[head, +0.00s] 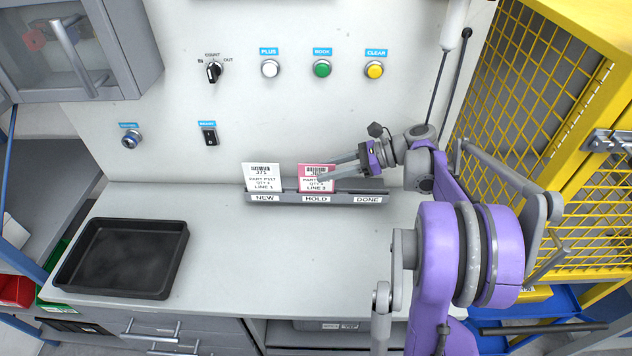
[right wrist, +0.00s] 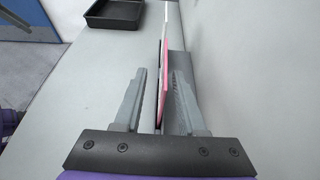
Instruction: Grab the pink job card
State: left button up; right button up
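The pink job card (head: 309,186) stands upright in the HOLD slot of the grey card rack (head: 287,198), on the white worktop against the panel. My right gripper (head: 322,171) comes in from the right at the card, with its fingers reaching along the card's right part. In the right wrist view the gripper (right wrist: 160,78) is open, with the pink card (right wrist: 165,70) edge-on between its fingers and gaps on both sides. A white job card (head: 262,177) stands in the NEW slot to the left. The DONE slot shows no card. My left gripper is not in view.
A black tray (head: 68,276) lies on the left of the worktop (head: 228,260). Buttons, switches and a knob (head: 213,71) are on the panel above the rack. A yellow mesh cage (head: 560,90) stands at the right. The worktop in front of the rack is clear.

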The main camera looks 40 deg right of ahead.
jog(key=x, duration=0.4)
jog(key=r+x, duration=0.1)
jog(key=x, duration=0.1)
jog(key=shift+w, duration=0.3)
grip_shut()
